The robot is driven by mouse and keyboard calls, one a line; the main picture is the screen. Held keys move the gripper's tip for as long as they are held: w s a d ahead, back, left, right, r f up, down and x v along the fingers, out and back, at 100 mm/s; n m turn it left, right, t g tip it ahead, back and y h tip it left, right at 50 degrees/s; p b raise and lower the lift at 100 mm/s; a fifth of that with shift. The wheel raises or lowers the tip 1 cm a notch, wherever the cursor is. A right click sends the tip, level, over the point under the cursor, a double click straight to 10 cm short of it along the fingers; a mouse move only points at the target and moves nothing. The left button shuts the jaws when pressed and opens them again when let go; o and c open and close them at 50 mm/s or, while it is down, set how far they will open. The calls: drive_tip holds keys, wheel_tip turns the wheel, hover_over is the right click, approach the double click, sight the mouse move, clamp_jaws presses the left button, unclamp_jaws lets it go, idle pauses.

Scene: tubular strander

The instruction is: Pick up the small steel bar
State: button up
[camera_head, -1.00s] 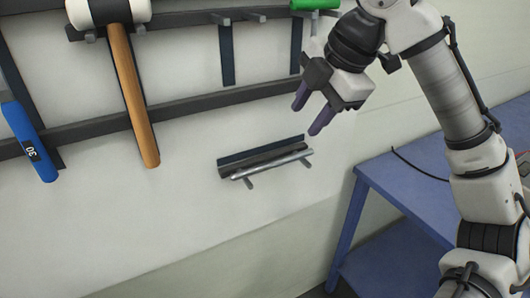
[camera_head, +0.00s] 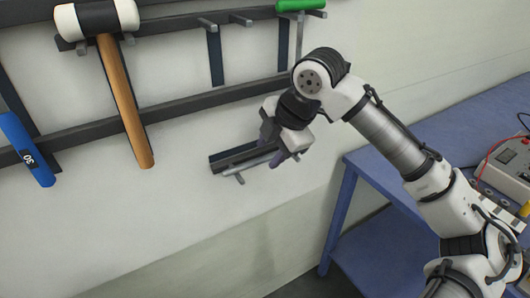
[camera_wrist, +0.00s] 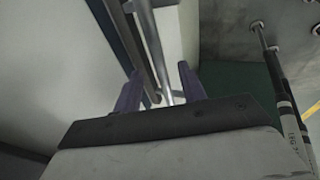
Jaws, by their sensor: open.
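The small steel bar (camera_head: 247,164) lies on a small dark wall holder (camera_head: 221,157) with short pegs, below the tool rails. My gripper (camera_head: 272,146) is open at the right part of the bar and hides that end in the head view. In the wrist view the bar (camera_wrist: 154,45) runs away from me, and its near end lies between the two purple fingers of my gripper (camera_wrist: 160,76). I cannot tell whether either finger touches it.
A mallet (camera_head: 124,100) and a blue-handled tool (camera_head: 27,150) hang left on the wall rails. A green-handled tool (camera_head: 300,5) is above. A blue bench (camera_head: 385,165) stands right, with a grey instrument (camera_head: 505,165) on it. The wall below the holder is clear.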

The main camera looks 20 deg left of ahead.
drive_tip(key=shift+a+f, duration=0.2)
drive_tip(key=shift+f, duration=0.35)
clamp_jaws()
